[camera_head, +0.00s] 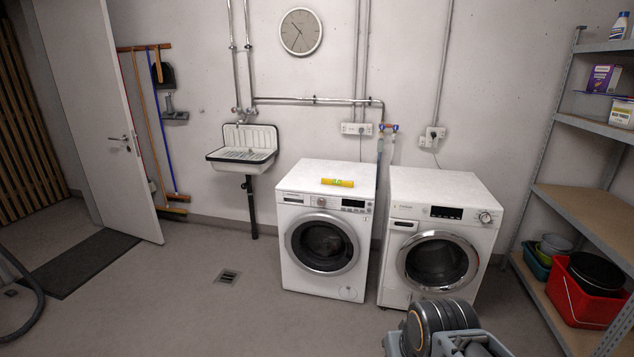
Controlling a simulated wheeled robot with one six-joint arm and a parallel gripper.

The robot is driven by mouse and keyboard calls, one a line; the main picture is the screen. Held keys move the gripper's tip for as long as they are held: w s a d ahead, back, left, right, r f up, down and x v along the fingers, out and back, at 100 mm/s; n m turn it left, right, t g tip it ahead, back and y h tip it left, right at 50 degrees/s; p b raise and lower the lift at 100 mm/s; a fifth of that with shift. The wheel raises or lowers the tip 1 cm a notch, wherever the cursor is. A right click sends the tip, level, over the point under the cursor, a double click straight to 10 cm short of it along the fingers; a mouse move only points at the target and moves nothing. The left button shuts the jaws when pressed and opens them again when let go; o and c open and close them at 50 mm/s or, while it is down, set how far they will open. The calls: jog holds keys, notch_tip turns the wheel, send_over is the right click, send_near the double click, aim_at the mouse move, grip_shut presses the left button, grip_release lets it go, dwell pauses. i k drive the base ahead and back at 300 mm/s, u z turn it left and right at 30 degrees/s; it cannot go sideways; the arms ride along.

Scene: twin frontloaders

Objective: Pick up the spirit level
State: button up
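The spirit level (328,182) is a short yellow bar with small green marks. It lies flat on the white top of the left washing machine (298,176), near the front edge above the control panel. Nothing covers it. Part of my own arm shows at the bottom edge, in front of the right machine and well apart from the level. My gripper's fingers do not show.
The right washing machine (447,188) stands beside the left one across a narrow gap. A sink (243,148) hangs on the wall at left. A metal shelf (590,205) with a red tub (580,302) stands at right. The floor in front of the left machine is clear.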

aim_at(339, 182)
jog(key=u, duration=0.1)
jog(key=i, duration=3.35)
jog(key=z, duration=0.2)
